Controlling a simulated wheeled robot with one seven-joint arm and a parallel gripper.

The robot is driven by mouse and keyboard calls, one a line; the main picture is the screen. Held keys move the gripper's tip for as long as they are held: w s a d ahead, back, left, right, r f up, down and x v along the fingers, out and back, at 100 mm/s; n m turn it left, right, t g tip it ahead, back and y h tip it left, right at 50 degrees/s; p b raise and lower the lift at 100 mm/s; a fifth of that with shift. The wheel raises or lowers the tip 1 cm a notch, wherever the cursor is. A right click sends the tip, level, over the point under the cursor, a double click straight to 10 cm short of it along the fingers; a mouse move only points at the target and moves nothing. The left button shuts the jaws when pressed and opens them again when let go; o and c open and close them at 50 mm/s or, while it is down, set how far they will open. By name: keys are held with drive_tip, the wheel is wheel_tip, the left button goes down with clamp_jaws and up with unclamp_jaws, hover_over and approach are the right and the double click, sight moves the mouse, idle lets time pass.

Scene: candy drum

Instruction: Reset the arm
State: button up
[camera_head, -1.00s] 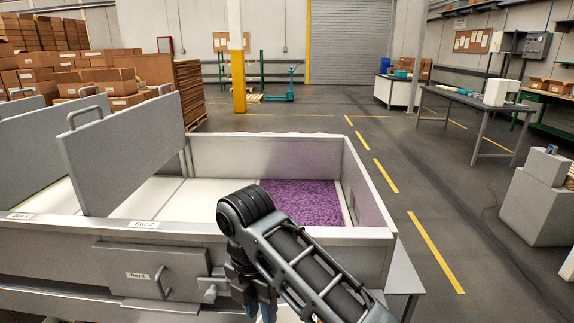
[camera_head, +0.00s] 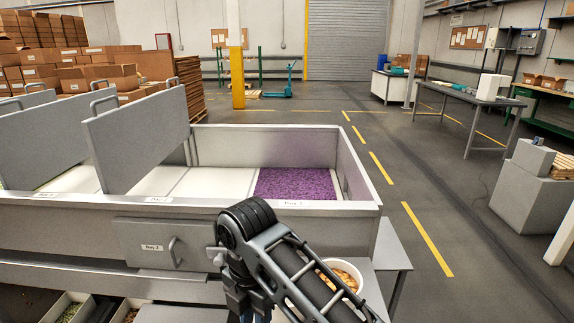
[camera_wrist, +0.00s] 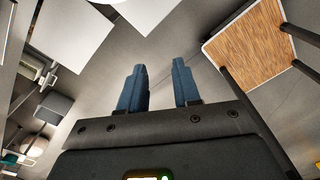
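My arm shows in the head view at the lower middle, in front of the grey bay trough (camera_head: 345,206). My gripper (camera_wrist: 160,88) shows in the wrist view with two blue fingers standing apart. Nothing is between them, so it is open and empty. In the head view its fingertips are mostly cut off at the bottom edge. Purple candy (camera_head: 297,184) lies in the right end of the trough, behind my arm.
A grey divider panel (camera_head: 138,137) with a handle stands in the trough. A white bowl (camera_head: 349,268) with orange-brown contents is partly behind my arm. Bins (camera_head: 68,309) sit low at left. A handled hatch (camera_head: 150,245) is on the trough front.

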drive_tip(key=s+a+f+m+t+y, duration=0.2)
drive_tip(key=s+f+m+t+y, duration=0.3)
drive_tip(key=s+f+m, duration=0.7)
drive_tip(key=s+d+m+t, duration=0.4)
drive_tip(key=s+d+m, duration=0.4)
drive_tip(key=s+d, duration=0.3)
drive_tip(key=s+d+r+m+t+h+b, duration=0.1)
drive_tip(key=s+d+r+m+t+h, duration=0.4)
drive_tip(key=s+d+r, duration=1.1)
drive_tip(key=d+m+t, duration=0.1)
drive_tip(key=d+m, duration=0.1)
drive_tip(key=m, duration=0.1)
drive_tip(key=shift+s+r+m, duration=0.2)
drive_tip(key=shift+r+m, duration=0.05)
drive_tip(key=shift+m, duration=0.15)
drive_tip(key=shift+d, duration=0.1)
